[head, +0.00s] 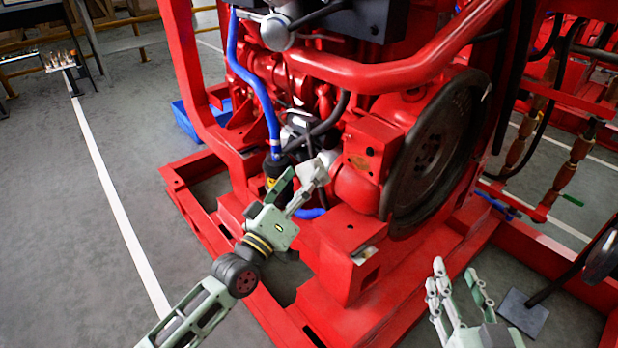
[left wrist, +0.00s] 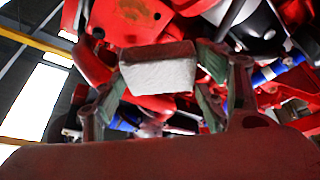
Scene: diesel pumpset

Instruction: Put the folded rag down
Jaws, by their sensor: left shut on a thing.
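The folded rag (head: 313,172) is a small pale grey-white block in front of the red engine in the head view. In the left wrist view the rag (left wrist: 158,72) spans between the two green finger pads. My left gripper (head: 299,185) is shut on it and holds it up, near the dark cylinder with the yellow band and the blue hose. Whether the rag touches the engine is unclear. My right gripper (head: 456,282) is open and empty at the lower right, apart from the engine.
The red engine (head: 368,165) with a large dark flywheel (head: 440,145) stands on a red base frame (head: 203,215). A flat red block top (head: 335,240) lies below my left gripper. A blue tray (head: 186,122) sits behind the frame.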

